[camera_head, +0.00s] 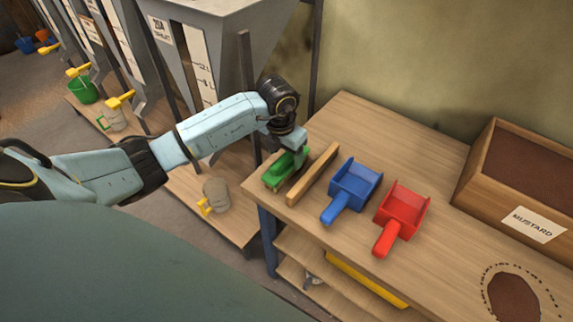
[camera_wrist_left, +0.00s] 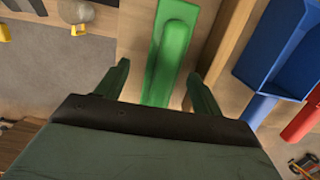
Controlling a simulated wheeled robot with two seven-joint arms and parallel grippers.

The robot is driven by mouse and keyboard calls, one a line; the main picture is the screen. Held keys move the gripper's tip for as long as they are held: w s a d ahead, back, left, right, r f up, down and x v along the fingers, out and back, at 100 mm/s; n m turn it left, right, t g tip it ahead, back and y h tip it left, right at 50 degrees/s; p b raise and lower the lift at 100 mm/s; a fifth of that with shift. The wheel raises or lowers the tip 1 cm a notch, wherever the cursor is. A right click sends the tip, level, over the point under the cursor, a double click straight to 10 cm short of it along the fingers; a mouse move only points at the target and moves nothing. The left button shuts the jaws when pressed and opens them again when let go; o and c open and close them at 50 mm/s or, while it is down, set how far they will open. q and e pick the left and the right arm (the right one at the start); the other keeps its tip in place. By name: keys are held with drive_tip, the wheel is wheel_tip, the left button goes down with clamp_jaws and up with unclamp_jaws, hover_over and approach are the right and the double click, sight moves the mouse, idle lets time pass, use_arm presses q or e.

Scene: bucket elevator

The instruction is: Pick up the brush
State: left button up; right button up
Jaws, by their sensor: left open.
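The green brush (camera_head: 280,173) lies at the left end of the wooden workbench, with a long narrow handle. In the left wrist view the brush (camera_wrist_left: 172,50) runs up the middle of the picture. My left gripper (camera_head: 293,158) is over the brush and hides part of it. In the left wrist view my left gripper (camera_wrist_left: 161,82) is open, with one finger on each side of the green handle and gaps showing. I cannot tell how far the fingers reach down beside it. My right gripper is not in view.
A wooden bar (camera_head: 313,175) lies close to the right of the brush. Beyond it lie a blue scoop (camera_head: 352,188) and a red scoop (camera_head: 402,213). A mustard box (camera_head: 480,160) stands at the back right. Grey hoppers (camera_head: 215,40) stand behind my left arm.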

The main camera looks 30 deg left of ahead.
sight(287, 163)
use_arm(q)
drive_tip(key=f, duration=0.4)
drive_tip(key=shift+w+d, duration=0.2)
drive_tip(key=shift+d, duration=0.05)
drive_tip(key=c, duration=1)
